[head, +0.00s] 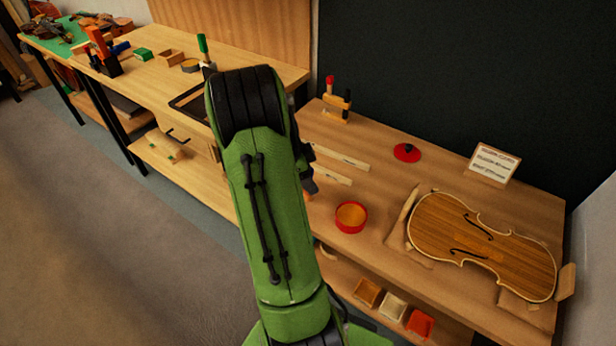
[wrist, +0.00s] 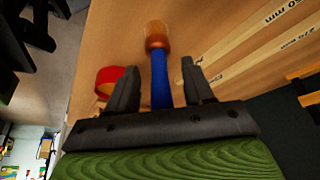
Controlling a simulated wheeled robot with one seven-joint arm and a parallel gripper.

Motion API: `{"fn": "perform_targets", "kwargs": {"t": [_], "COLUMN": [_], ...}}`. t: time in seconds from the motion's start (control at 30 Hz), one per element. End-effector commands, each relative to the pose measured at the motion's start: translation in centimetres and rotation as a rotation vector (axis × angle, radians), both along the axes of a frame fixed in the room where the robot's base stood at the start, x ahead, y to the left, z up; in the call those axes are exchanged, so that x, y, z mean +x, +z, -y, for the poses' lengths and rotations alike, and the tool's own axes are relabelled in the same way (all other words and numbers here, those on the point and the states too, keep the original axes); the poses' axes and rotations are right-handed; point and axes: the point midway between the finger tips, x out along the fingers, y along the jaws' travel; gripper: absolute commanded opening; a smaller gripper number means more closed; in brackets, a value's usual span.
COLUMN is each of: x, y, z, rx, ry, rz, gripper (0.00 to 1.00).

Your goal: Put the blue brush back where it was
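The blue brush shows in the wrist view, with a blue handle (wrist: 160,84) and a copper-orange head (wrist: 157,36) pointing up the picture. My gripper (wrist: 160,80) is open, with one finger on each side of the handle and a visible gap on both sides. The handle's lower end is hidden behind the gripper body. I cannot tell whether the brush touches the bench top.
A red pot (head: 351,217) of orange contents stands near my gripper. It also shows in the wrist view (wrist: 107,74). Printed strips (head: 338,172), a red lid (head: 407,153), a tool rack (head: 336,104), a sign (head: 494,163) and a violin body (head: 455,235) occupy the bench (head: 385,185).

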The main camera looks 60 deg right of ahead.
Motion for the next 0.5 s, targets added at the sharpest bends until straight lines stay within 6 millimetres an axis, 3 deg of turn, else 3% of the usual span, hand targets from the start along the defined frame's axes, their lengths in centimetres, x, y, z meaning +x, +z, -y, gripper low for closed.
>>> {"fn": "perform_targets", "kwargs": {"t": [0.23, 0.5], "x": [0.3, 2.6], "y": [1.2, 8.0], "z": [-0.1, -1.7], "rx": [-0.003, -0.004], "ry": [0.002, 0.003], "rz": [0.002, 0.003], "gripper": [0.52, 0.52]}}
